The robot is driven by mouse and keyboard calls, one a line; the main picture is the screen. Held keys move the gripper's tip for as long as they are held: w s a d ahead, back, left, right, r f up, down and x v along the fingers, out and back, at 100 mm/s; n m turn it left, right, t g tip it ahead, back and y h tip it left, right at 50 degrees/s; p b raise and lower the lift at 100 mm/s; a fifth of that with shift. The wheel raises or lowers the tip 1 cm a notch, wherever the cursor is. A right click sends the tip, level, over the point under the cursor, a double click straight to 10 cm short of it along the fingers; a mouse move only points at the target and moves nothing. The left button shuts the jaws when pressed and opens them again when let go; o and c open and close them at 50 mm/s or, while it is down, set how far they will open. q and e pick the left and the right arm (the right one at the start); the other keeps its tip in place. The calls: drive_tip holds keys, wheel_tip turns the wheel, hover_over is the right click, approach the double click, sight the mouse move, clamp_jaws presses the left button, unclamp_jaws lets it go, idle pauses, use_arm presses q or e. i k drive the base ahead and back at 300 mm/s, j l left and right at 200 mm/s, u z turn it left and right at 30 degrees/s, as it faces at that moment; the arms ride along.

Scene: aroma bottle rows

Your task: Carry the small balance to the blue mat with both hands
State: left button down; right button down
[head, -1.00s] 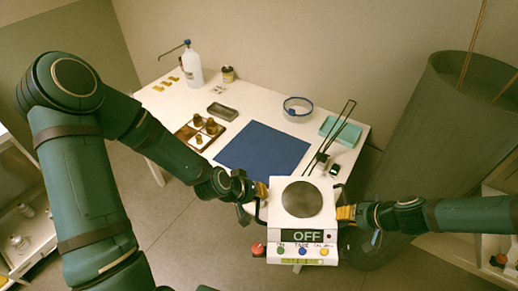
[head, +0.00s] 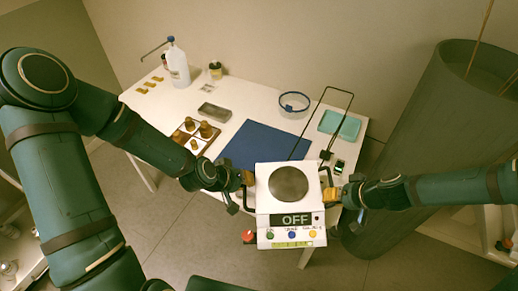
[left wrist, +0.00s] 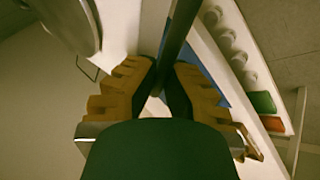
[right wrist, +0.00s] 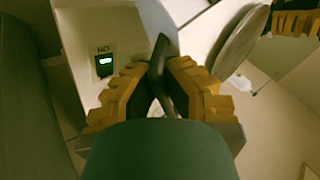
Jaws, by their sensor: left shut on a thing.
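The small balance (head: 262,205) is white with a round grey pan (head: 288,184), a display reading OFF and coloured buttons. It is held level between my grippers, over the table's front edge in the head view. My left gripper (head: 247,179) is shut on its left handle; the dark bar between the fingers shows in the left wrist view (left wrist: 172,60). My right gripper (head: 331,195) is shut on the right handle, a dark bar in the right wrist view (right wrist: 163,65). The blue mat (head: 255,143) lies flat on the table just behind the balance, its near right part hidden.
The white table (head: 245,98) also bears a wooden tray of brown bottles (head: 206,129), a grey tray (head: 214,112), a wash bottle (head: 178,66), a blue-rimmed dish (head: 294,105) and a teal tray (head: 348,128). A small device (head: 339,167) lies right of the mat. A large grey-green bin (head: 420,130) stands right.

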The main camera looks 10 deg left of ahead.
sight(261, 160)
drive_tip(key=i+j, duration=0.75)
